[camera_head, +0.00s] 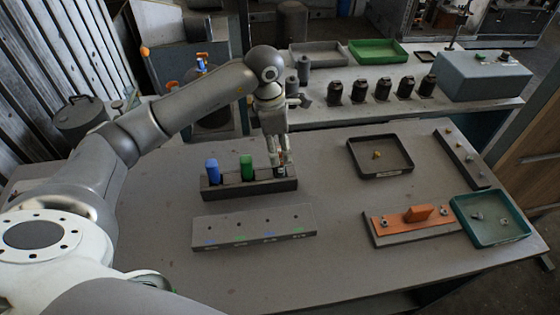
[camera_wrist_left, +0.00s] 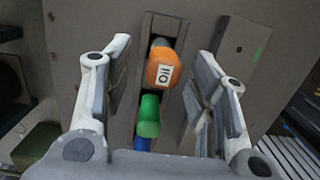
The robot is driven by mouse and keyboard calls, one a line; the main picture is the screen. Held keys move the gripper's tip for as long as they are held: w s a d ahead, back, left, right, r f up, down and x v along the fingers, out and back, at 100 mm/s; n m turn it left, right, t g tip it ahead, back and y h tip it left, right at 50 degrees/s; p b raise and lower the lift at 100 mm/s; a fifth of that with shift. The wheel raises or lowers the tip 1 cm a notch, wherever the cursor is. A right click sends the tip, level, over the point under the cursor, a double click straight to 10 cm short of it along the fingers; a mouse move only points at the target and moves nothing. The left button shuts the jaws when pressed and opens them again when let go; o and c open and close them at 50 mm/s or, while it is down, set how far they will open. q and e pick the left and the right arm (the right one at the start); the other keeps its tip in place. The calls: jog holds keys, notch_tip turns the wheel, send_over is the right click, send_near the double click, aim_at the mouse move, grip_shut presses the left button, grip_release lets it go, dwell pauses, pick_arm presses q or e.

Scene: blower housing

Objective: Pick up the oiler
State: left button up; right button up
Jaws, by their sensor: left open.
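An orange piece with a white label (camera_wrist_left: 163,70), which I take to be the oiler, stands in a slot of a long dark holder (camera_head: 240,190) beside a green bottle (camera_head: 247,168) and a blue bottle (camera_head: 212,170). The label's letters are hard to read. My left gripper (camera_head: 278,160) points down over the holder's right end. In the left wrist view its two fingers (camera_wrist_left: 164,88) are spread wide, with the orange piece between them and apart from both. In the head view the gripper mostly hides the orange piece. My right gripper is not in view.
A flat grey block with coloured marks (camera_head: 254,228) lies in front of the holder. To the right are a dark tray (camera_head: 380,157), an orange plate with a block (camera_head: 415,218) and a teal tray (camera_head: 490,219). Several black cylinders (camera_head: 382,89) stand on the shelf behind.

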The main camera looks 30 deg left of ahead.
aim_at(280, 159)
pick_arm(q)
notch_tip(280, 159, down, 3)
jog(key=shift+s+d+f+p, duration=0.1)
jog(key=shift+s+d+p, duration=0.05)
jog(key=shift+p, duration=0.7)
jog(key=shift+f, duration=0.5)
grip_shut()
